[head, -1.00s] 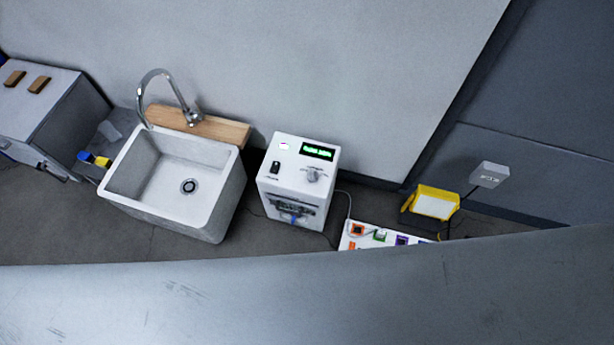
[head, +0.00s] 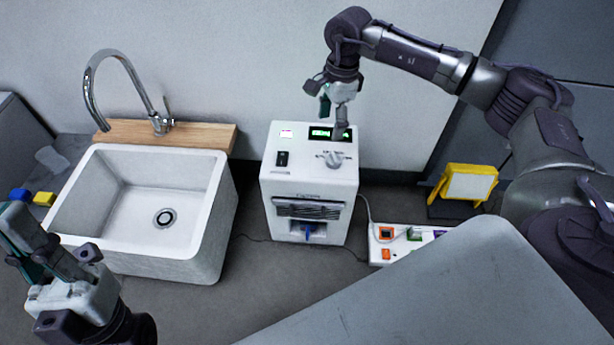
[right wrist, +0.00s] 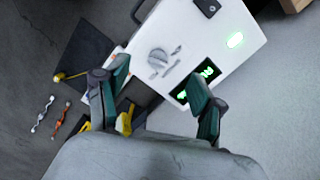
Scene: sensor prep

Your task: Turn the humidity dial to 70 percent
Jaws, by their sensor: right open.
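The humidity dial (head: 335,158) is a grey knob on the top face of a white box-shaped device (head: 310,185), below a green-lit display (head: 322,133). My right gripper (head: 334,112) is above the back of this face, apart from the dial, and hides part of the display. In the right wrist view, the dial (right wrist: 158,60) shows between and beyond the open, empty fingers of my right gripper (right wrist: 160,77). The display (right wrist: 197,80) is partly behind one finger, its digits unreadable. My left gripper (head: 50,245) is at the lower left, in front of the sink; its jaw gap is unclear.
A white sink (head: 190,220) with a tall faucet (head: 125,65) stands left of the device. A power strip (head: 405,235) with coloured plugs and a yellow lamp (head: 468,185) are to the right. A grey surface (head: 440,290) fills the lower right foreground.

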